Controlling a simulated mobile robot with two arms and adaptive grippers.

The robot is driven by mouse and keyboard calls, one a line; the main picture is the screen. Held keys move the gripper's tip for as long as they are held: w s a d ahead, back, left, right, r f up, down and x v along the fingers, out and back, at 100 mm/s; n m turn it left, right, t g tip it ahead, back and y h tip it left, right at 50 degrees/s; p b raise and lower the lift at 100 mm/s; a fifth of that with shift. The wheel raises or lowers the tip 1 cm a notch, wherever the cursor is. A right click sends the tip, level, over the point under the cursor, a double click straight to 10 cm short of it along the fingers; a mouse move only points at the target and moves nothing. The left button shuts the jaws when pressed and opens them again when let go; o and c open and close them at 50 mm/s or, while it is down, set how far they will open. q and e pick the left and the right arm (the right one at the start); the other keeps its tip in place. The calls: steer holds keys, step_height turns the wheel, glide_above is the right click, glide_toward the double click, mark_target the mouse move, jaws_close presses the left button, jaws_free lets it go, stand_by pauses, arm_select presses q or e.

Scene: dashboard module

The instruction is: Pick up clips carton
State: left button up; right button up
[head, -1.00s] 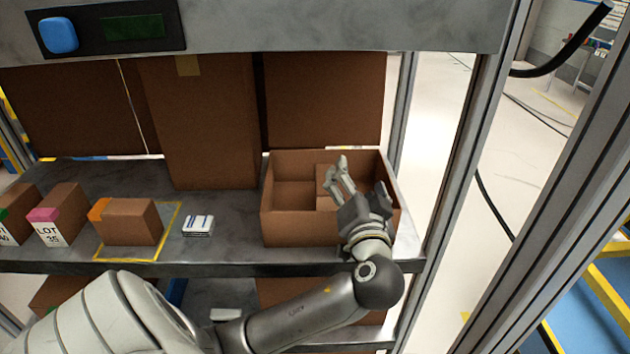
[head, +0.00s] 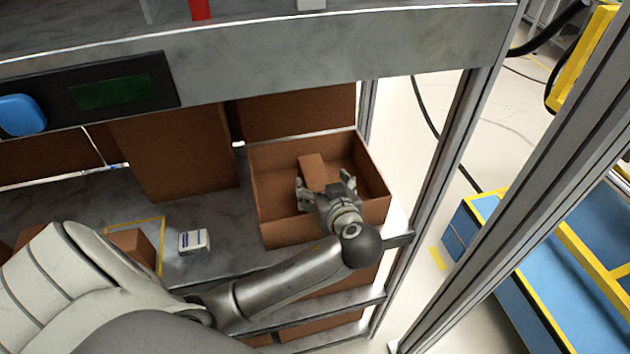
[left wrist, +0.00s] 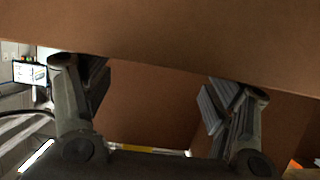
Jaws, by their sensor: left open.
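A plain brown carton (head: 313,172) is inside the open cardboard box (head: 285,229) on the shelf in the head view. No label shows on it, so I cannot tell whether it is the clips carton. My left gripper (head: 326,188) is open over the box, its fingers just in front of the carton, which it partly hides. In the left wrist view the two fingers (left wrist: 160,108) are spread apart, with a brown cardboard face (left wrist: 190,45) across the top beyond them. Nothing is clearly gripped. My right gripper is not in view.
Another brown carton (head: 133,246) stands in a yellow outline, partly behind my arm. A metal upright (head: 445,190) is right of the box. A thick shelf beam (head: 330,75) runs above.

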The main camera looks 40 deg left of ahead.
mark_target(316, 176)
arm_select(q)
steer(key=shift+w+a+f, duration=0.1)
steer(key=shift+w+a, duration=0.1)
steer(key=shift+a, duration=0.2)
steer(key=shift+w+a+p, duration=0.15)
steer(key=shift+a+p, duration=0.1)
steer(key=shift+p, duration=0.05)
steer(key=p+x, duration=0.2)
steer(key=x, duration=0.2)
steer(key=shift+d+p, duration=0.1)
steer(key=shift+p, duration=0.25)
steer(key=shift+w+a+f, duration=0.25)
steer(key=shift+f, duration=0.1)
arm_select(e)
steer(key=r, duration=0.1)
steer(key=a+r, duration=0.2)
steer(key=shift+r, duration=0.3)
arm_select(q)
steer(key=shift+d, duration=0.1)
steer(key=c, duration=0.5)
steer(key=shift+r, duration=0.1)
steer(key=c, duration=0.9)
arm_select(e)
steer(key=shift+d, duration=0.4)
